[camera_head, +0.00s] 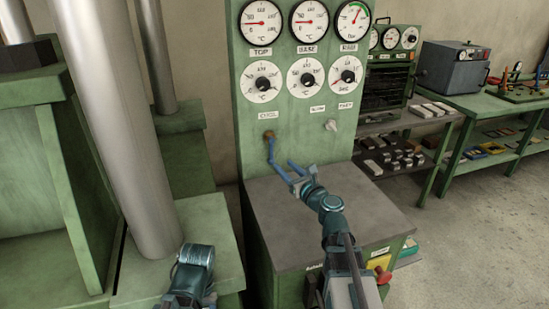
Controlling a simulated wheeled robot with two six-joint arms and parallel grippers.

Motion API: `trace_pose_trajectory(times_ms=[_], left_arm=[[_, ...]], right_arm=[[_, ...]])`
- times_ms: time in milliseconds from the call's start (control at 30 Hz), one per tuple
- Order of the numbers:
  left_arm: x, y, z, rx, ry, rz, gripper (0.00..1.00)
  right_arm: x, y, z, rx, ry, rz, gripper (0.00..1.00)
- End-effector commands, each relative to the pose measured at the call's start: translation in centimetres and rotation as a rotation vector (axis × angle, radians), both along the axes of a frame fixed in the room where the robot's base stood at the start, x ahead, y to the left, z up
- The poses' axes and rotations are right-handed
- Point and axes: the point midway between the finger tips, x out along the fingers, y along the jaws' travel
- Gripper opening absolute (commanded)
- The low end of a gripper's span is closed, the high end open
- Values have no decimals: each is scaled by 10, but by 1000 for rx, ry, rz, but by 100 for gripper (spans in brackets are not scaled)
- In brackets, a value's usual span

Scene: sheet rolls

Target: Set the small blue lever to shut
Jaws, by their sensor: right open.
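The small blue lever (271,148) hangs down from a brown pivot on the front of the green gauge panel (301,131), just below a small white label. My right gripper (282,164) is open above the grey top of the cabinet, close to the lever's lower end. Its left finger overlaps the lever's lower end in the picture, and I cannot tell whether they touch. My left arm shows at the bottom left, but its gripper is not visible.
Dials fill the upper panel, and a white knob (331,125) is right of the lever. The grey cabinet top (375,215) is bare around my right arm. A red button (383,274) is on the cabinet front. A thick metal column (115,120) stands left.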

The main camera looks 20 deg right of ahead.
Motion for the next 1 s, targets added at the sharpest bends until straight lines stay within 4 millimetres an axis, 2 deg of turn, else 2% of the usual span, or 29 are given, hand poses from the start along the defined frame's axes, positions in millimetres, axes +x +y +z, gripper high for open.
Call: trace_pose_trajectory(times_ms=[33,100,400,600,867,1000], left_arm=[[0,0,0,0,0,0,50],[0,0,0,0,0,0,50],[0,0,0,0,0,0,50],[0,0,0,0,0,0,50],[0,0,0,0,0,0,50],[0,0,0,0,0,0,50]], right_arm=[[16,2,0,0,0,3,47],[29,6,0,-1,0,2,47],[67,15,0,-1,1,1,47],[74,18,0,-1,1,1,47],[74,18,0,-1,1,1,47],[74,18,0,-1,1,1,24]])
